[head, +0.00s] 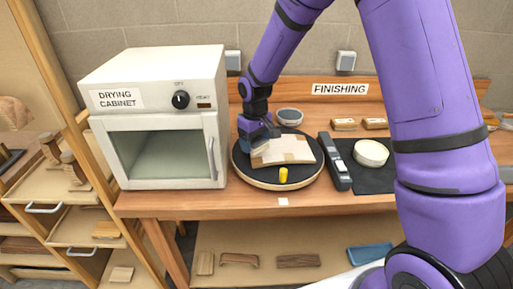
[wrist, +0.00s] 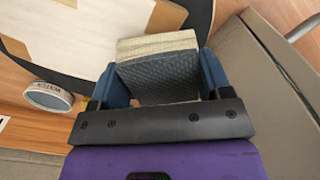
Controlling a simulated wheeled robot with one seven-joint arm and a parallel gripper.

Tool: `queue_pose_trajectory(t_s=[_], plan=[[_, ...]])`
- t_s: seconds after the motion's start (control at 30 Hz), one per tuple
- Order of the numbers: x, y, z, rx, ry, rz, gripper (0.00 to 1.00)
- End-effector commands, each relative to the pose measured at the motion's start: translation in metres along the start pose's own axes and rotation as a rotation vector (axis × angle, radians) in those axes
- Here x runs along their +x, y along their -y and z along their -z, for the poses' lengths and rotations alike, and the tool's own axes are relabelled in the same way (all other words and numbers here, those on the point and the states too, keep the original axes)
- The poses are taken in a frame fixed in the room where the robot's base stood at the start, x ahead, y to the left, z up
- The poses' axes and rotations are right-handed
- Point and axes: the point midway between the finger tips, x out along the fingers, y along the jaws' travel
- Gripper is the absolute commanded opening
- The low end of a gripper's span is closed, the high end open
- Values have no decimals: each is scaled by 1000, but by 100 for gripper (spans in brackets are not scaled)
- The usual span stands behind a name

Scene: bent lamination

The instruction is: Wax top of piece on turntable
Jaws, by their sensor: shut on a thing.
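The piece, a pale wooden board (head: 282,150) with tan patches, lies on the dark round turntable (head: 307,174). It also shows at the upper left of the wrist view (wrist: 80,38). My gripper (head: 257,137) is over the turntable's back left, by the board's left end. In the wrist view its blue fingers (wrist: 158,75) are shut on a block (wrist: 155,78) with a dark grey textured face and a pale layered edge. I cannot tell whether the block touches the board. A round labelled tin (head: 289,117) stands behind the turntable; it also shows in the wrist view (wrist: 48,97).
A yellow peg-like thing (head: 283,174) is at the turntable's front. The drying cabinet (head: 160,118) stands close on the left. Small wooden blocks (head: 345,124) lie behind.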

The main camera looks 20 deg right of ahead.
Motion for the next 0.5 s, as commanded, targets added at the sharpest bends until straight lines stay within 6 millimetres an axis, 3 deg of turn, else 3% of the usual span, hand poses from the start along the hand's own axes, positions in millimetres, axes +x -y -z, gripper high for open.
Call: queue_pose_trajectory(t_s=[0.5], plan=[[-44, 4, 2, 2, -2, -1, 53]])
